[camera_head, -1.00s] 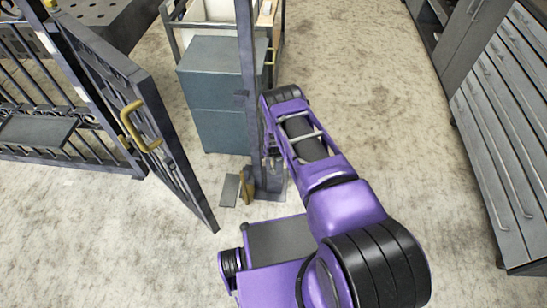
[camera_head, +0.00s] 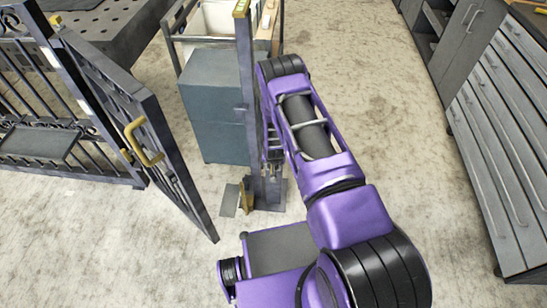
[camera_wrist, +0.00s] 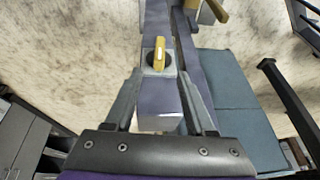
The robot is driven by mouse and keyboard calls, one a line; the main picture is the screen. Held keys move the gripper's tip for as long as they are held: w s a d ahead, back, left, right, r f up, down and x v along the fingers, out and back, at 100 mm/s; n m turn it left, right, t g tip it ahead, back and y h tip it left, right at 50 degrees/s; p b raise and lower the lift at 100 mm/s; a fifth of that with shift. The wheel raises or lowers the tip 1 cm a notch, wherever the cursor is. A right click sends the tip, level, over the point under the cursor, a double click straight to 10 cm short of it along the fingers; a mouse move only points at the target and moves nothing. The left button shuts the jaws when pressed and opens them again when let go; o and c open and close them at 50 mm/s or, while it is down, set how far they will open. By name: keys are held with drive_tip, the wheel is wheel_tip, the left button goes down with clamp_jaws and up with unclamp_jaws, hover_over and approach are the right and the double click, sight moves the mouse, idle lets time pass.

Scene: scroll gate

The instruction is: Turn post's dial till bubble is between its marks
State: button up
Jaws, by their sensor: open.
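The post (camera_head: 245,90) stands upright left of my arm in the head view. A small yellow-edged piece (camera_head: 241,8) sits on its top; I cannot make out a bubble or marks there. In the wrist view the post (camera_wrist: 157,104) runs between my fingers. The dial (camera_wrist: 159,56), a yellow grip bar on a dark round base, faces me just beyond the fingertips. My gripper (camera_wrist: 159,78) is open, with one finger on each side of the post and nothing held. In the head view my gripper (camera_head: 271,163) is small and partly hidden beside the post.
A barred gate leaf with a yellow handle (camera_head: 144,143) stands ajar to the left. A blue-grey cabinet (camera_head: 215,115) is behind the post. A yellow piece (camera_head: 246,193) and a grey plate (camera_head: 230,201) are at the post's foot. Drawers (camera_head: 505,130) line the right; floor between is clear.

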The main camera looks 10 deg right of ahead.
drive_tip(key=v, duration=0.7)
drive_tip(key=shift+p, duration=0.35)
